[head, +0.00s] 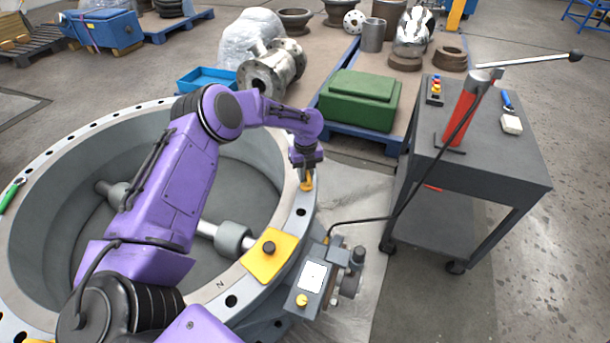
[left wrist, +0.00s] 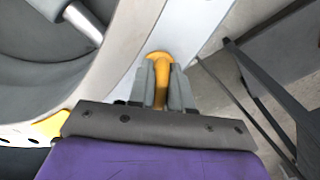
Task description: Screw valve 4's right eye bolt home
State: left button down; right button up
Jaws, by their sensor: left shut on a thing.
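The valve (head: 291,220) is a large grey ring body lying flat, with bolt holes around its flange. A yellow eye bolt (head: 307,182) stands on the right part of the flange. My left gripper (head: 306,167) reaches down from above and is shut on the eye bolt. In the left wrist view the gripper's fingers (left wrist: 163,85) close on both sides of the yellow eye bolt (left wrist: 159,58). The bolt's thread and its seat are hidden. My right gripper is in neither view.
A yellow plate (head: 269,256) and a grey actuator box (head: 318,278) sit at the flange's near right. A hose runs to a dark cart (head: 500,165) with a red hand pump (head: 462,115). A green case (head: 360,98) lies on a pallet behind. Floor right of the cart is clear.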

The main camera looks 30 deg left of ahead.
pick_arm(q)
jog(key=shift+w+d+m+b, duration=0.1)
jog(key=shift+m+b, duration=0.1)
jog(key=shift+m, duration=0.9)
jog(key=shift+w+d+m+b, duration=0.1)
jog(key=shift+m+b, duration=0.05)
jog(key=shift+m, duration=0.95)
jog(key=c, duration=1.1)
grip_release()
notch_tip(320, 180, up, 11)
jog(key=shift+f+p, duration=0.2)
jog(key=shift+p, duration=0.3)
